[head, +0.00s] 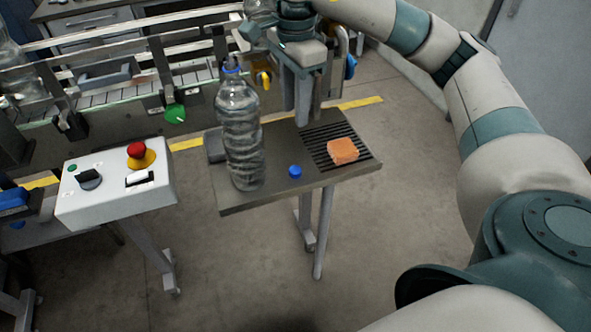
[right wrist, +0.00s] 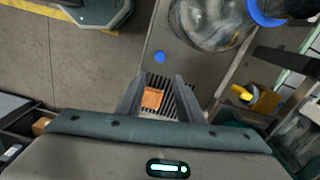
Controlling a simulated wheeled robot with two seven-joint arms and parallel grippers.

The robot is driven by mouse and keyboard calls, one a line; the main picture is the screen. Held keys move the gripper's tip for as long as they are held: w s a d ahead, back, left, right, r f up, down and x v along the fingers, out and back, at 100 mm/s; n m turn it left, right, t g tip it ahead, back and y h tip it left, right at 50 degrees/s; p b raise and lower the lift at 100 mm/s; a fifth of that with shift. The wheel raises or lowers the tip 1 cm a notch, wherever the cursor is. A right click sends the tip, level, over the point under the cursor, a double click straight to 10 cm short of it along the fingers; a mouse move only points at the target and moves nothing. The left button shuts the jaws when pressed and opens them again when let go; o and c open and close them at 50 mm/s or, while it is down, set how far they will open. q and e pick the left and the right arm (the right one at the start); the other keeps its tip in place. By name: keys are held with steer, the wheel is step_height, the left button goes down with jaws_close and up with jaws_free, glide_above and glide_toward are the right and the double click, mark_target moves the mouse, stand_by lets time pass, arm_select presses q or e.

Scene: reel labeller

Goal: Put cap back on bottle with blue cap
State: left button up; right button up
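A clear ribbed bottle (head: 240,135) stands upright at the left of a small grey-brown table, with a blue ring at its neck and no cap on top. The right wrist view shows part of this bottle (right wrist: 208,20) at the top. The blue cap (head: 295,171) lies on the table right of the bottle's base; it also shows in the right wrist view (right wrist: 160,57). My right gripper (head: 303,122) points down over the table's back part, right of the bottle. Its fingers (right wrist: 158,98) are apart with nothing between them. My left gripper is not in view.
An orange block (head: 343,151) lies on a black slotted grate at the table's right. A white control box (head: 115,185) with a red button stands left of the table. A conveyor with rails (head: 120,95) runs behind. The table's front middle is clear around the cap.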

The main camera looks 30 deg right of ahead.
steer(key=f, duration=0.2)
steer(key=p, duration=0.2)
glide_above(296, 170)
steer(key=shift+w+a+f, duration=0.1)
steer(key=shift+f, duration=2.55)
steer(key=shift+w+f, duration=0.1)
steer(key=shift+f, duration=2.5)
steer(key=shift+f, duration=0.15)
steer(key=shift+s+f+p, duration=0.2)
steer(key=shift+f+p, duration=0.65)
steer(key=shift+p, duration=0.1)
step_height(296, 170, down, 2)
steer(key=shift+p, duration=0.4)
steer(key=shift+f, duration=0.6)
